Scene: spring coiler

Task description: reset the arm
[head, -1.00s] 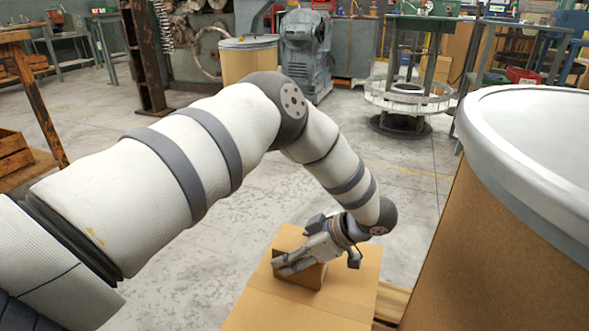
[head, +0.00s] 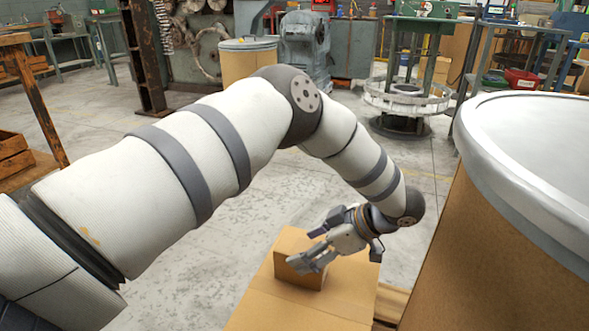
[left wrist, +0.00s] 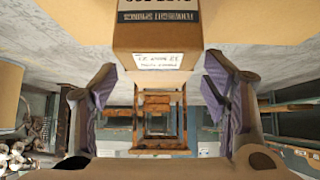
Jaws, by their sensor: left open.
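My left arm reaches across the head view to my left gripper (head: 318,252), which is open beside and over a small brown cardboard box (head: 292,274). The box stands on a larger flat cardboard surface (head: 270,312). In the left wrist view, the gripper's two fingers (left wrist: 160,90) are spread wide. The small box (left wrist: 158,47), with a white label and dark upside-down print, shows beyond the gap between them. I cannot tell from the pictures whether a fingertip touches it. My right gripper is not in view.
A large brown drum (head: 480,240) with a pale metal rim stands close at the right. A second drum (head: 249,62), a grey machine (head: 305,45) and a round coil stand (head: 407,98) are at the back. Open concrete floor lies between.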

